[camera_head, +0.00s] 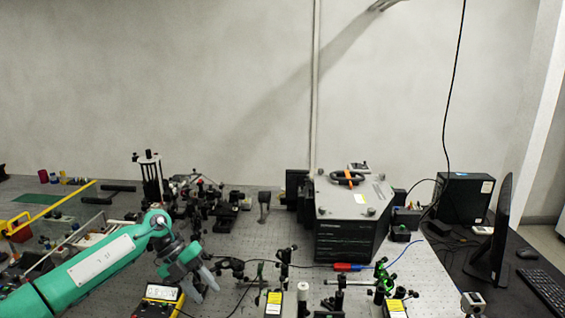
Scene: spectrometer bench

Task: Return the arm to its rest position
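My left arm (95,265), green with a white panel, comes in from the lower left over the bench. My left gripper (203,287) points down and to the right, above the front part of the perforated optical table (270,235). Its two grey fingers stand apart, and I see nothing between them. My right gripper is not in view.
Black optical mounts (235,265) stand right of the gripper. A large grey-topped black instrument (345,235) stands at the centre right. A red screwdriver-like tool (347,267) lies before it. A monitor (492,235) and keyboard (545,293) are on the right desk. Space above the bench is open.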

